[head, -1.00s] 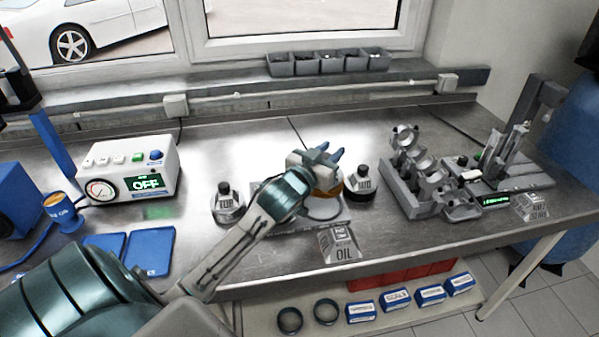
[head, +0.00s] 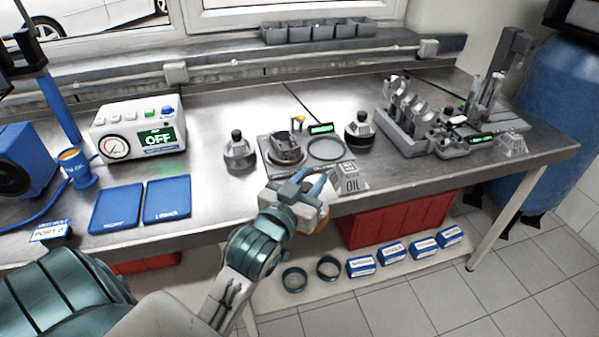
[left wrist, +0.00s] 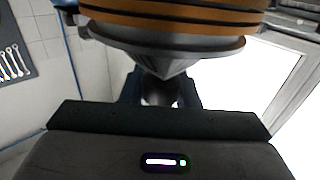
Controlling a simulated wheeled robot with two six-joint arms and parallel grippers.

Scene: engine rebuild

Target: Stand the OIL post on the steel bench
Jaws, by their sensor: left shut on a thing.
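My left gripper (head: 308,186) is shut on the OIL post, a dark post with orange bands. Only an orange edge of the post (head: 324,226) shows beneath the gripper in the head view. In the left wrist view the post (left wrist: 180,20) shows its orange bands and a grey cone that narrows between the fingers. I see no label on it. The gripper is at the front of the steel bench (head: 225,205), just left of a metal OIL sign (head: 352,182). Whether the post touches the bench is hidden. My right gripper is not in view.
Black-knobbed posts stand left (head: 239,156) and right (head: 360,133) of a plate (head: 272,150) that bears a piston-like part. Blue trays (head: 166,200) and an OFF control box (head: 140,128) are at left. A grey cradle fixture (head: 410,135) is at right.

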